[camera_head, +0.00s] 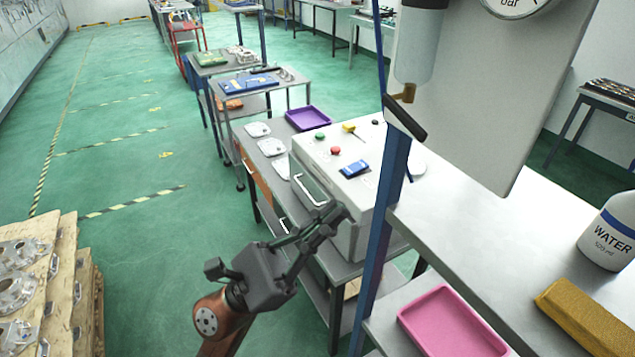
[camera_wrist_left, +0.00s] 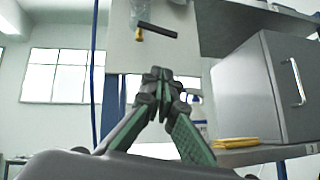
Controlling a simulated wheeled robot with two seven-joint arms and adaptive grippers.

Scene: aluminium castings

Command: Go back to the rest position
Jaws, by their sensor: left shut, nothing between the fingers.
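My left gripper (camera_head: 322,226) reaches up from the lower middle of the head view on its orange-brown arm. It is shut and empty. In the picture its fingertips lie just in front of the white control box (camera_head: 345,220) and its handle; I cannot tell the exact gap. In the left wrist view the two green-padded fingers (camera_wrist_left: 158,78) meet at their tips with nothing between them. My right gripper does not show in either view.
A blue post (camera_head: 385,220) stands right of my left gripper. The metal bench (camera_head: 480,230) beyond it bears a water bottle (camera_head: 609,235) and a yellow-brown block (camera_head: 588,315); a pink tray (camera_head: 450,322) sits lower. A wooden crate with castings (camera_head: 65,260) stands left. Green floor between is clear.

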